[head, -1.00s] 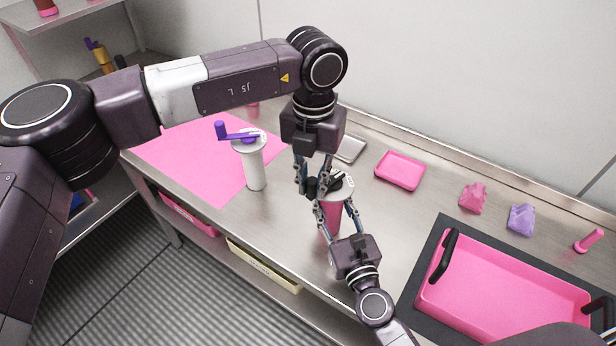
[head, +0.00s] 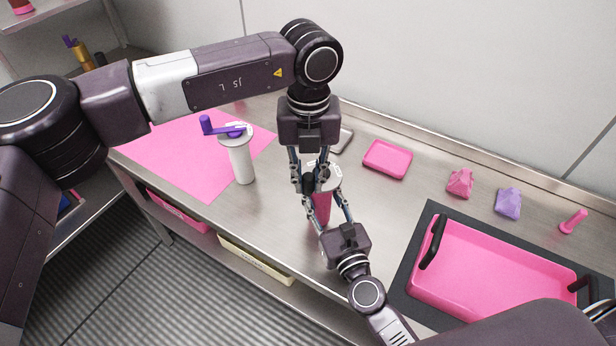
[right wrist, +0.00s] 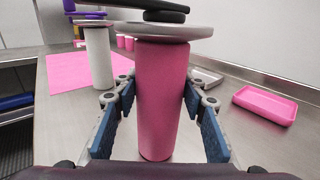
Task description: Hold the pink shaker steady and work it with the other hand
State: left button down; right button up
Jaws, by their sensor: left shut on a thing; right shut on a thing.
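The pink shaker (head: 321,206) stands upright on the steel counter. It has a grey lid (right wrist: 170,29) and a black crank (right wrist: 165,16) on top, seen in the right wrist view. My right gripper (right wrist: 158,108) is shut around the shaker's pink body, one finger on each side. My left gripper (head: 309,184) comes down from above at the shaker's top and is shut on the crank; its fingers hide most of the crank in the head view.
A white shaker (head: 241,163) with a purple crank stands left, by a pink mat (head: 185,165). A pink dish (head: 387,160), pink and purple lumps, and a pink peg (head: 573,222) lie along the back. A pink tray (head: 500,275) with black handles sits front right.

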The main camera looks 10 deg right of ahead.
pick_arm(q)
jog(key=c, duration=1.8)
grip_release()
jog(key=shift+r, duration=0.15)
notch_tip(320, 180, up, 12)
pick_arm(e)
jog(key=o, duration=1.4)
jog(key=shift+s, duration=0.15)
